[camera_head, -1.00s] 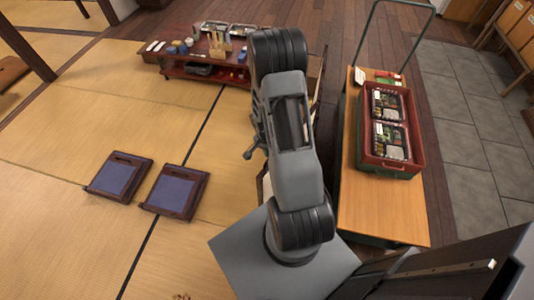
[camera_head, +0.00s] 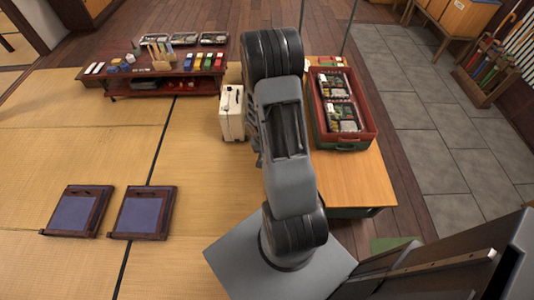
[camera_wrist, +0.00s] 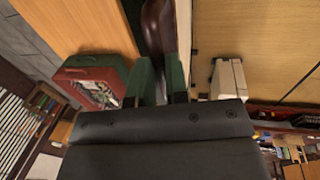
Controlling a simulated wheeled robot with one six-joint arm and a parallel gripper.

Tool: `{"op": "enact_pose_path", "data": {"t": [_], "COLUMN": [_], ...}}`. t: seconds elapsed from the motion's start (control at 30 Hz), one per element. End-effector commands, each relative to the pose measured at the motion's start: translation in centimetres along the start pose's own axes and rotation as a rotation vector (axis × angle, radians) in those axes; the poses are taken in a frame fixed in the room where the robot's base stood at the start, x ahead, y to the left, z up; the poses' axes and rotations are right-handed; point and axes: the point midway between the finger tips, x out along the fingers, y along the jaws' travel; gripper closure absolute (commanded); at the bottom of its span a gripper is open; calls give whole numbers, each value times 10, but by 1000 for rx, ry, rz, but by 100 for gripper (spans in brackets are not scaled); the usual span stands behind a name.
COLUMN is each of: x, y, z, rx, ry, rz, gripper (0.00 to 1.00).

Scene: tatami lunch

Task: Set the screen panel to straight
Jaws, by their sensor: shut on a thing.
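In the wrist view my gripper (camera_wrist: 161,82) has its two dark green fingers closed on a dark brown, rounded wooden piece (camera_wrist: 158,28). This looks like an edge of the screen panel, but only a short length shows between the fingers. A pale strip runs along its right side. In the head view my grey arm covers the gripper and what it holds, so the panel's angle cannot be told.
A wooden cart (camera_head: 358,185) carries a red crate (camera_head: 371,130) of lunch boxes, right of my arm. A white box (camera_head: 232,112) stands left of it. A low dark table (camera_head: 120,85) is behind.

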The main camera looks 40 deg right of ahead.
Motion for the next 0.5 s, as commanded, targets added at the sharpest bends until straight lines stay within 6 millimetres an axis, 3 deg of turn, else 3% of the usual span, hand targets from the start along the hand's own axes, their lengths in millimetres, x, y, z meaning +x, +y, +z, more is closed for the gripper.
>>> {"op": "enact_pose_path", "data": {"t": [0.23,0.27,0.5], "x": [-2,-2,-2], "y": [5,5,1], "z": [-6,-6,-4], "rx": [-4,-4,-12], "ry": [9,9,8], "rz": [6,6,5], "gripper": [100,82,60]}}
